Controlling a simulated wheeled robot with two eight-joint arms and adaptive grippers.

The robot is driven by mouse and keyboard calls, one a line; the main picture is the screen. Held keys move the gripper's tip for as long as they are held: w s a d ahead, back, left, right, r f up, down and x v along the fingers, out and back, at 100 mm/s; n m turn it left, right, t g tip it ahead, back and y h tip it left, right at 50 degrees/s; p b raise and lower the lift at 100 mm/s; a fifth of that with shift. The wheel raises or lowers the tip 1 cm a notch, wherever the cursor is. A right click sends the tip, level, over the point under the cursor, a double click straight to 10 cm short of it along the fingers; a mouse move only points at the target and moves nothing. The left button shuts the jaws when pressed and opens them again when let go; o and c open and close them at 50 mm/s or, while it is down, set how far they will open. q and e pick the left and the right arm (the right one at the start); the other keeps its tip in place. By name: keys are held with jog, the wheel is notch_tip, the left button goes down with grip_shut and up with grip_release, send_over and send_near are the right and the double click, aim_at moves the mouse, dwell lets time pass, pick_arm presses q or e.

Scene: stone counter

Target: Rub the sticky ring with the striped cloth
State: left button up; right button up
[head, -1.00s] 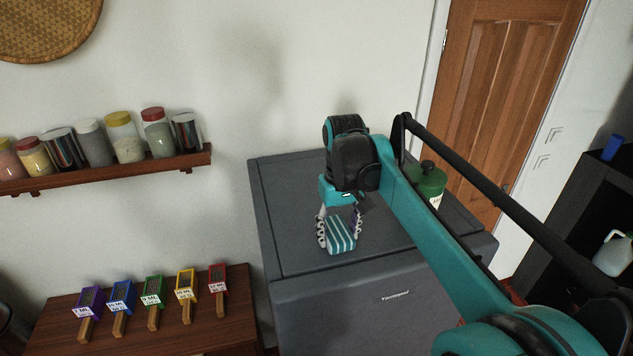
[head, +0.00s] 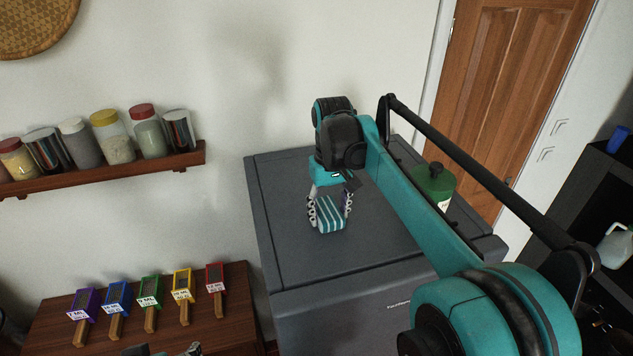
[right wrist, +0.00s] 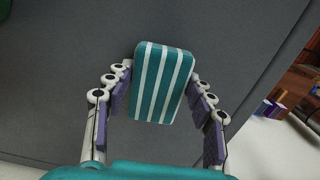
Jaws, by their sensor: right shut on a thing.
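The striped cloth (head: 331,214) is a teal and white striped pad above or on the dark grey top of a cabinet-like appliance (head: 285,215). My right gripper (head: 330,206) is shut on it, with a finger on each side. The cloth also shows in the right wrist view (right wrist: 163,85), between the segmented fingers. I cannot tell whether the cloth touches the surface. No sticky ring shows in either view; the cloth and arm cover part of the top. A small part of what looks like my left gripper (head: 190,350) shows at the bottom edge of the head view.
A green bottle (head: 434,186) stands on the appliance top, behind my right arm. A wall shelf (head: 110,168) holds several jars. A wooden table (head: 240,315) at lower left carries several coloured labelled blocks with handles. The appliance top left of the cloth is clear.

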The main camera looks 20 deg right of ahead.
jog(key=r, duration=0.1)
jog(key=r+p, duration=0.1)
jog(key=r, duration=0.1)
jog(key=s+r+p, duration=0.1)
jog(key=r, duration=0.1)
jog(key=r+p, duration=0.2)
jog(key=shift+w+r, duration=0.3)
jog(key=shift+w, duration=0.1)
jog(key=shift+r+p, duration=0.2)
jog(key=shift+p, duration=0.15)
jog(key=shift+s, duration=0.2)
jog(key=shift+w, duration=0.15)
